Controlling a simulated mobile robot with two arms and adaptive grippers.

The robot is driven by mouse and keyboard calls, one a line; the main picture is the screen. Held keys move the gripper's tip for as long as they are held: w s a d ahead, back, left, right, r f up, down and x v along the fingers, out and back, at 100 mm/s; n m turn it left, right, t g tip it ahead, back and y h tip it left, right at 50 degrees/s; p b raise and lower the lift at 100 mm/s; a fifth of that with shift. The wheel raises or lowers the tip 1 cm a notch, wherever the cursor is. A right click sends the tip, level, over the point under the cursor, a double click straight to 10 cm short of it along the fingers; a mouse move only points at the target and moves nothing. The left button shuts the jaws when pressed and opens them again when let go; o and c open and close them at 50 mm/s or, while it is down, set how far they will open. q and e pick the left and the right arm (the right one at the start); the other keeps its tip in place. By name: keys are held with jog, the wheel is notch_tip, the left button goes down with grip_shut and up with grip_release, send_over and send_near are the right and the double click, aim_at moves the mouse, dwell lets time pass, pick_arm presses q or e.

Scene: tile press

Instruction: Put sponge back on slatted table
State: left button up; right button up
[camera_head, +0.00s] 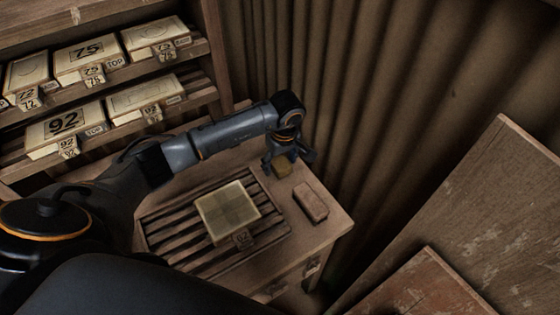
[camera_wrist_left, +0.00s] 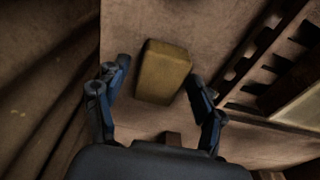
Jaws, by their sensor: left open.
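The sponge is a small yellow-brown block (camera_head: 283,169), seen larger in the left wrist view (camera_wrist_left: 163,75). It appears to lie on the plain wooden end of the slatted table (camera_head: 325,230), beside the slats. My left gripper (camera_head: 287,162) points down over it with its fingers apart. In the left wrist view the fingertips (camera_wrist_left: 158,71) stand on either side of the sponge, with a visible gap at the left; contact at the right is unclear. The fingers partly hide the sponge in the head view. My right gripper is not in view.
A reddish-brown block (camera_head: 310,202) lies near the sponge. A pale square tile (camera_head: 228,212) with a tag rests on the slats (camera_head: 168,226). A shelf with several numbered boxes (camera_head: 88,60) stands behind left. A curtain (camera_head: 370,90) hangs behind, and wooden boards (camera_head: 500,215) stand at right.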

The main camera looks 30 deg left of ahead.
aim_at(283, 165)
pick_arm(q)
jog(key=shift+r, duration=0.55)
notch_tip(283, 165, up, 11)
jog(key=d+b, duration=0.1)
jog(key=b, duration=0.1)
jog(key=shift+s, duration=0.4)
jog(key=shift+d, duration=0.1)
